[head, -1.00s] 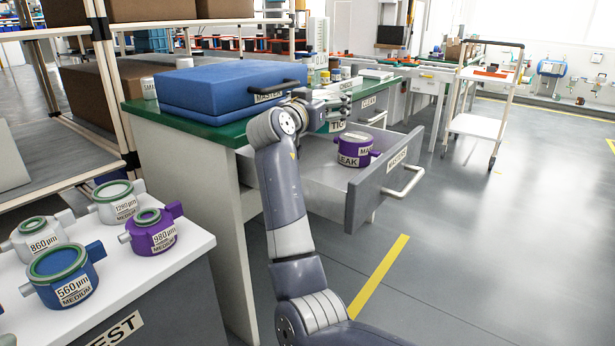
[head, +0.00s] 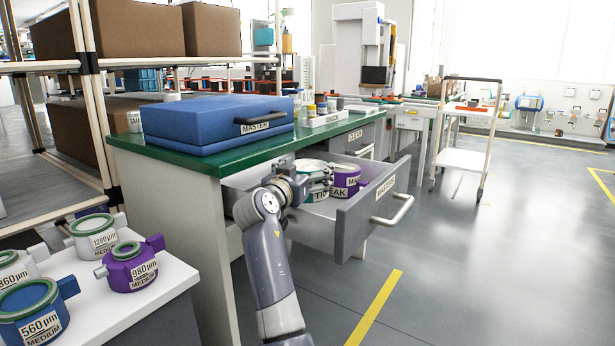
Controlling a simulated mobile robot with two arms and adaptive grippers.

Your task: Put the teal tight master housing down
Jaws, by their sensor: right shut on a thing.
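The teal tight master housing (head: 319,196) is in the open grey drawer, with its pale round top and part of a "TIG..." label showing. My right gripper (head: 308,184) is shut on it from the left side; the fingers partly cover it. The purple leak master housing (head: 346,178) stands just to its right in the same drawer, close to or touching it. The drawer floor under the teal housing is mostly hidden, so I cannot tell whether it rests there. My left gripper is not in view.
The drawer front (head: 372,213), labelled "MASTERS", has a bar handle on its outside. A blue master case (head: 215,125) lies on the green bench top (head: 190,155) above. Several medium housings stand on the white-topped unit (head: 160,290) at lower left.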

